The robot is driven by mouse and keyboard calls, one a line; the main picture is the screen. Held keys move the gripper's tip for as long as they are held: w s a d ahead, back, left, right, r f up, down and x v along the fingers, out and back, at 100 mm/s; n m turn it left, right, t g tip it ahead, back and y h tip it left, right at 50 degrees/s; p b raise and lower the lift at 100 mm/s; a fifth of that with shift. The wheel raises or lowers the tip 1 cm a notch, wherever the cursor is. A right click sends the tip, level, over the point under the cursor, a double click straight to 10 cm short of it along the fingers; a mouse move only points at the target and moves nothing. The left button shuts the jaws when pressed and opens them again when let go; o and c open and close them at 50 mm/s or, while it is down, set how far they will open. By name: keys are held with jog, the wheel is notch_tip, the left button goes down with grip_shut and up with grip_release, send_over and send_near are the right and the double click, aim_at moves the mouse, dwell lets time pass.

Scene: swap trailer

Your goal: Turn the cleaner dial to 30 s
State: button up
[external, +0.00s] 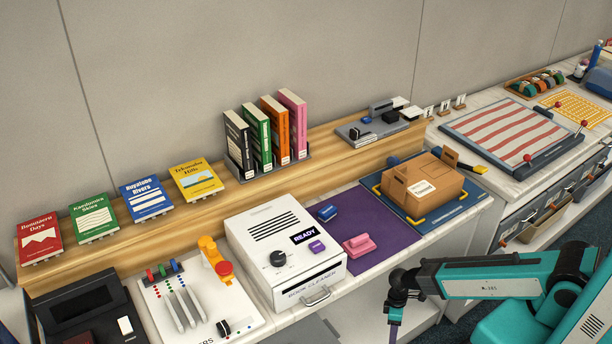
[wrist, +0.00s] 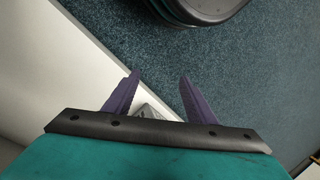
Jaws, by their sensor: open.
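The white book cleaner (external: 285,248) stands on the counter in the external view. Its black dial (external: 278,258) is on the top face, left of the "READY" display (external: 304,236) and a purple button (external: 317,247). The dial's setting is too small to read. My gripper (external: 394,325) hangs to the right of the cleaner, in front of the counter, apart from it and cut by the lower frame edge. The dial is not in the wrist view.
A purple mat (external: 375,232) with a pink block (external: 358,246) and a blue block (external: 327,213) lies right of the cleaner. A cardboard box (external: 423,183) is beyond it. The wrist view shows blue carpet (wrist: 235,60).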

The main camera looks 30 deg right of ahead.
jog(key=a+r+n+y+b, duration=0.1)
jog(key=a+r+n, duration=0.25)
jog(key=a, duration=0.85)
jog(key=a+r+n+t+y, duration=0.15)
jog(key=a+n, duration=0.35)
jog(key=a, duration=0.7)
jog(key=a+r+n+y+b, duration=0.1)
jog(key=a+r+n+y, duration=0.2)
jog(key=a, duration=1)
jog(key=s+a+r+n+g+y+p, duration=0.1)
jog(key=s+a+r+n, duration=0.55)
jog(key=a+r, duration=0.55)
jog(key=s+a+r+n+g+y+p, duration=0.1)
jog(key=s+a+r+n+g, duration=0.1)
jog(key=s+a+r+n, duration=0.75)
jog(key=w+a+r+n+t+h+p, duration=0.1)
jog(key=w+r+p, duration=0.3)
jog(key=r, duration=0.5)
jog(key=w+a+r+h+p, duration=0.15)
jog(key=w+r, duration=0.35)
jog(key=r, duration=0.5)
jog(key=w+d+r+n+t+h+p, duration=0.1)
jog(key=w+d+r+t+h+p, duration=0.2)
jog(key=w+d+r, duration=1.7)
jog(key=d+r+h+p, duration=0.1)
jog(key=d+h+p, duration=0.2)
jog(key=d+p, duration=0.1)
jog(key=shift+r, duration=0.35)
